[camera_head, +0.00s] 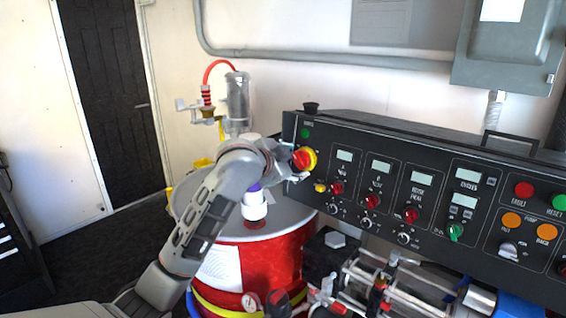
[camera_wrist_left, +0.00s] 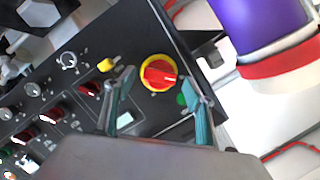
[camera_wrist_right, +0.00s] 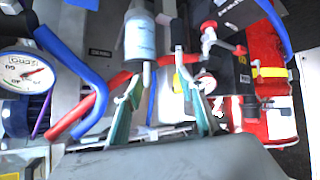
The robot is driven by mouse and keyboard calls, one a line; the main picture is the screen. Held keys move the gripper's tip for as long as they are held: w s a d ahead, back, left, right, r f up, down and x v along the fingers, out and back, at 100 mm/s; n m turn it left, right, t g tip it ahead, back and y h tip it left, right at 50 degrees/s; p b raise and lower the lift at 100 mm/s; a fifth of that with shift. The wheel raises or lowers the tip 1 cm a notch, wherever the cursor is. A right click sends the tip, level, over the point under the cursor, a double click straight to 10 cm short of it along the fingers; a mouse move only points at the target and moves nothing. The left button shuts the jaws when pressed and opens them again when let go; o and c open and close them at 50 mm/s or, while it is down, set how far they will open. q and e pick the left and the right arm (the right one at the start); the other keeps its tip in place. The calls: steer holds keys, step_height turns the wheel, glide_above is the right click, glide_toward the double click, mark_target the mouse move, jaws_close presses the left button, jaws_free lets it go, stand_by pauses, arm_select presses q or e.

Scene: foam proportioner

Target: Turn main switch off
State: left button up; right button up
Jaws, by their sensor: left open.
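The main switch (camera_head: 304,158) is a red rotary knob on a yellow ring at the left end of the black control panel. In the left wrist view the switch (camera_wrist_left: 159,73) lies ahead of my open left gripper (camera_wrist_left: 160,98), between and beyond its two fingers. The red handle sits slightly slanted. In the head view my left gripper (camera_head: 290,165) is at the panel's left end, close to the switch; contact cannot be told. My right gripper (camera_wrist_right: 166,105) shows only in the right wrist view, with its fingers apart among hoses and fittings.
The black panel (camera_head: 400,145) carries several red knobs, small displays and buttons. A red drum (camera_head: 275,262) stands below my left arm. A purple and white cylinder (camera_head: 254,205) is beside the arm. A pressure gauge (camera_wrist_right: 22,72) and blue and red hoses crowd the right gripper.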

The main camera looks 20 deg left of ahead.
arm_select(q)
steer(key=v, duration=1)
steer(key=shift+s+f, duration=0.15)
